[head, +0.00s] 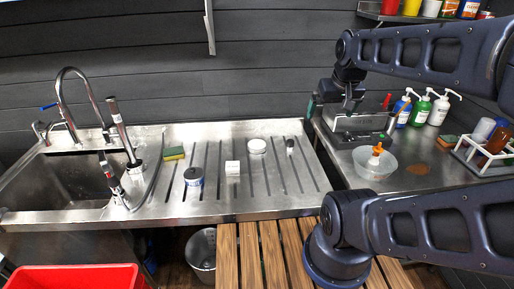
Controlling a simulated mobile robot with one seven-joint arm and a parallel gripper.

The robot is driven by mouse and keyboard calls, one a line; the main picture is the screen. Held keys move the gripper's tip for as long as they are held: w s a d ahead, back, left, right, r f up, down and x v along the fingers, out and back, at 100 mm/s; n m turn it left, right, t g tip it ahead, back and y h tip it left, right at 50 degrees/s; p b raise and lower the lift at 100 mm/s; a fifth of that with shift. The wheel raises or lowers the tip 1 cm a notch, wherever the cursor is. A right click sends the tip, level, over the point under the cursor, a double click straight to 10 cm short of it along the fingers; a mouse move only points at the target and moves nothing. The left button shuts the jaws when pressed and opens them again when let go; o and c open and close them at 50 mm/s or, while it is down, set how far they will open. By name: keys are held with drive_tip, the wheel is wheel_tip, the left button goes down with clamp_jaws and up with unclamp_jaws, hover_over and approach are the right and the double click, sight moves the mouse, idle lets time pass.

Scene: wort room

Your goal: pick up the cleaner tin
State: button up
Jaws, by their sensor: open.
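A short round tin (193,178) with a dark top and a blue and white label stands on the ribbed steel drainboard, left of its middle. It looks like the cleaner tin, but its label is too small to read. My gripper (347,106) points down at the far end of my arm, near the back wall and well to the right of the tin. It is open, holds nothing that I can see, and is apart from the tin. Its fingertips are small and partly lost against the metal box behind.
On the drainboard (222,206) are a sponge (174,153), a white block (232,168), a white round piece (256,146) and a small dark-and-white item (290,146). A sink with tall faucet (82,88) is left. The right counter holds a clear bowl (366,170) and bottles (421,108).

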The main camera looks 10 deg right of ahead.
drive_tip(key=n+g, duration=0.5)
drive_tip(key=n, duration=1.4)
hover_over(257, 144)
wheel_tip(257, 144, down, 24)
drive_tip(key=f, duration=0.1)
drive_tip(key=shift+f, duration=4.9)
drive_tip(key=shift+c, duration=0.4)
